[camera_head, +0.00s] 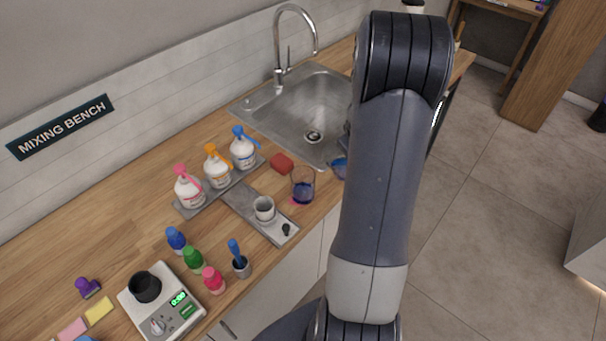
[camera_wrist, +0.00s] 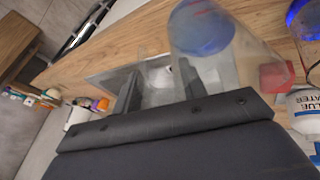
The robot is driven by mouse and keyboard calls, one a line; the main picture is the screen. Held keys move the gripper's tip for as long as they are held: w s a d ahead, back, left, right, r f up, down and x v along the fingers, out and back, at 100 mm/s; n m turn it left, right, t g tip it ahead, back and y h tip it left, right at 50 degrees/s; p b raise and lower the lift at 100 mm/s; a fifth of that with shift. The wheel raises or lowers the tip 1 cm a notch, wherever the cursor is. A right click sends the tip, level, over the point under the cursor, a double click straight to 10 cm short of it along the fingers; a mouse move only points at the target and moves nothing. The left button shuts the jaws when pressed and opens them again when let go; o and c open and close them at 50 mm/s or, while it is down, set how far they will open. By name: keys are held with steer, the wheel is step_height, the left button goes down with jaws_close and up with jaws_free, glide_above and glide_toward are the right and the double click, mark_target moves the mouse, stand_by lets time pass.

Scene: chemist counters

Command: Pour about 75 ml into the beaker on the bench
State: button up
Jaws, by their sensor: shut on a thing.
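The glass beaker (camera_head: 302,187) stands on the bench by the sink's near corner, over a pink patch, with dark blue liquid in it. It also shows at the top right of the wrist view (camera_wrist: 305,22). My gripper (camera_wrist: 178,82) is shut on a clear vessel (camera_wrist: 205,35) holding blue liquid. In the head view this vessel (camera_head: 339,168) shows just right of the beaker, partly hidden behind my arm. My fingers are mostly hidden there. I cannot tell the vessel's exact tilt, and no stream of liquid shows.
A red sponge (camera_head: 281,163) lies behind the beaker. A small cup (camera_head: 263,208) stands on a grey strip. The sink (camera_head: 300,108) lies behind.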

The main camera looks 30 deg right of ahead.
steer(key=shift+d+f+y, duration=0.3)
steer(key=shift+d+y, duration=0.2)
steer(key=shift+d+f+b, duration=0.25)
steer(key=shift+f+b, duration=0.1)
steer(key=shift+b, duration=0.15)
steer(key=shift+d+f+m+y+b, duration=0.2)
steer(key=shift+d+f+y+b, duration=0.2)
steer(key=shift+y+b, duration=0.25)
steer(key=shift+d+f+m+y+b, duration=0.25)
steer(key=shift+d+y+b, duration=0.25)
steer(key=shift+y, duration=0.25)
